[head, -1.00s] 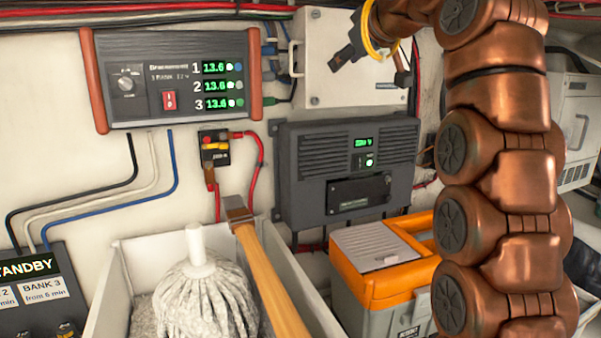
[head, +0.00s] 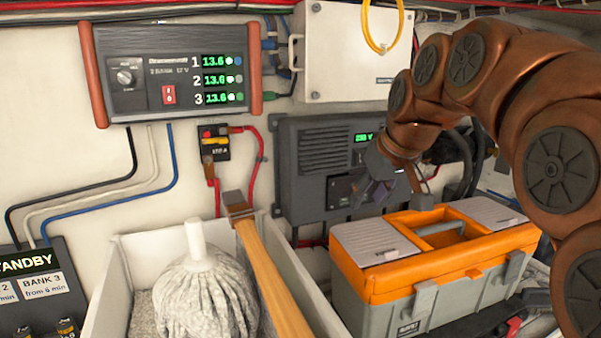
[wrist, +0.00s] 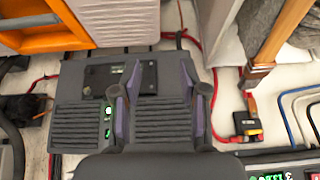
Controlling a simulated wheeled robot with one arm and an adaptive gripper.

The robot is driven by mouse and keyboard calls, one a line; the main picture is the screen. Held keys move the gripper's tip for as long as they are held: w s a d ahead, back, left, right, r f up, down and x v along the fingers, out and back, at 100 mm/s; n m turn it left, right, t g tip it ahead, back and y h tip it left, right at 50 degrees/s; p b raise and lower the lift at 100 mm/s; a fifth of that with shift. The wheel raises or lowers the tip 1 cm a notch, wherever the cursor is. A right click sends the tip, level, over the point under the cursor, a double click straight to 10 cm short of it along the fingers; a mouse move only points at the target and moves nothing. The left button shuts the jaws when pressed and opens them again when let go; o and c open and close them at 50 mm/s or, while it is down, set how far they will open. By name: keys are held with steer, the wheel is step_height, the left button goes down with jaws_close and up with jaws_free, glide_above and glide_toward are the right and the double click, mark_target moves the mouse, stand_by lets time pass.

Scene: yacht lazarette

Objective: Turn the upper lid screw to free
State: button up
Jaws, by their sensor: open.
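The dark grey wall unit (head: 310,165) with a green display carries a small black lid (head: 341,190). My gripper covers the lid's right part in the head view. In the wrist view, which is upside down, the lid (wrist: 118,77) shows with a small light spot, likely the upper screw (wrist: 87,90), at its lower-left corner. Another faint spot is near the opposite corner. My gripper (head: 378,195) is in front of the unit in the head view. In the wrist view its two fingers (wrist: 160,92) are apart and empty, with part of the lid between them. No contact with a screw shows.
An orange and grey toolbox (head: 440,287) stands below and right of the unit. A white bin (head: 118,290) with a mop (head: 205,295) and a wooden-handled tool (head: 265,270) is at left. A yellow loop (head: 378,48) hangs on the white box (head: 345,70).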

steer(key=s+d+f+m+g+h, duration=0.1)
steer(key=s+d+f+m+g, duration=0.1)
steer(key=s+f, duration=1.2)
steer(key=s+d+f+m+g+h, duration=0.1)
steer(key=s+f+g, duration=0.4)
steer(key=s+f, duration=0.8)
steer(key=s+d+m, duration=0.1)
steer(key=s+d, duration=0.1)
steer(key=s, duration=0.5)
steer(key=shift+d+f, duration=0.3)
steer(key=shift+f, duration=0.05)
steer(key=shift+s, duration=0.1)
